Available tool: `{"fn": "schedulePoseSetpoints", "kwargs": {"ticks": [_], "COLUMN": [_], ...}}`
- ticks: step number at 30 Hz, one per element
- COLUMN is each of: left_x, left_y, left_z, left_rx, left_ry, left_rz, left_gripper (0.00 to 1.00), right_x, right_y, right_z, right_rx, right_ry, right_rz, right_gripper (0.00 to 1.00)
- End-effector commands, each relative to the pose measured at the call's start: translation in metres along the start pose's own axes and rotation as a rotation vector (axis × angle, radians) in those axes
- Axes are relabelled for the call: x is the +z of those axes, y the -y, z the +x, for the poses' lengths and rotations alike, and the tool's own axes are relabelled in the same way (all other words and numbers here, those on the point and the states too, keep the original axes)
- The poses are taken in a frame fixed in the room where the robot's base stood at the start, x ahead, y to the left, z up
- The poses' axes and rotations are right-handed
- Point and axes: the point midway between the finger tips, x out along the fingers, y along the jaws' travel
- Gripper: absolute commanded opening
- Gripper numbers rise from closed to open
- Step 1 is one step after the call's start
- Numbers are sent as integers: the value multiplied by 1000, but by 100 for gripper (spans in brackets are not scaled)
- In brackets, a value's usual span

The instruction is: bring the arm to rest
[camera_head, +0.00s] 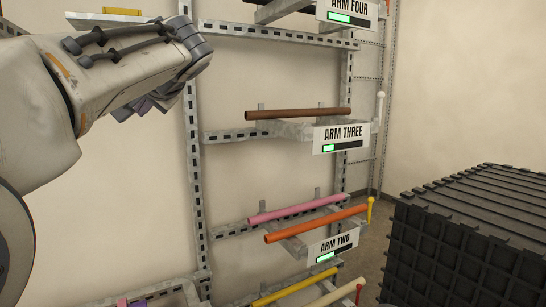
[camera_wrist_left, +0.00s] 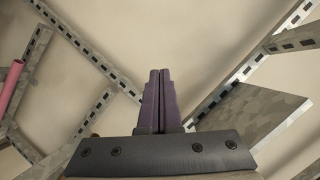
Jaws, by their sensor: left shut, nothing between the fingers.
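My left arm comes in from the left in the head view. The gripper is apart from the rack arms and pipes. My right gripper is not in view.
A metal rack (camera_head: 194,150) stands ahead. It bears a brown pipe (camera_head: 298,113) at ARM THREE, and pink (camera_head: 295,208) and orange (camera_head: 315,223) pipes at ARM TWO. A black ribbed crate (camera_head: 470,240) stands at right.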

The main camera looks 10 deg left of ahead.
Motion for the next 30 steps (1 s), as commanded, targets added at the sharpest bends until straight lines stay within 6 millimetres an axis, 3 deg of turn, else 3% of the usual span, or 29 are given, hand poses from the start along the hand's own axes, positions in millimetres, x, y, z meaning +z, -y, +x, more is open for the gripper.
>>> {"fn": "schedulePoseSetpoints", "kwargs": {"ticks": [1,6,11,15,19,24,27,30], "left_x": [8,52,117,192,268,347,373,383], "left_y": [-39,-159,-254,-316,-352,-369,-372,-373], "left_z": [-4,-32,-76,-122,-165,-203,-215,-220], "left_rx": [93,395,657,865,1026,1156,1191,1204], "left_ry": [2,38,100,183,280,399,441,460], "left_rz": [43,167,279,370,445,505,521,527], "left_gripper": [0,0,0,0,0,0,0,0], "right_x": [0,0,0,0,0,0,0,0], "right_y": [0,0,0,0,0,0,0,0], "right_z": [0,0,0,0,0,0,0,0], "right_rx": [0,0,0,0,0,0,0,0], "right_ry": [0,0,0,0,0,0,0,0], "right_rz": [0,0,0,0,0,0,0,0], "right_gripper": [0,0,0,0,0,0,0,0]}}
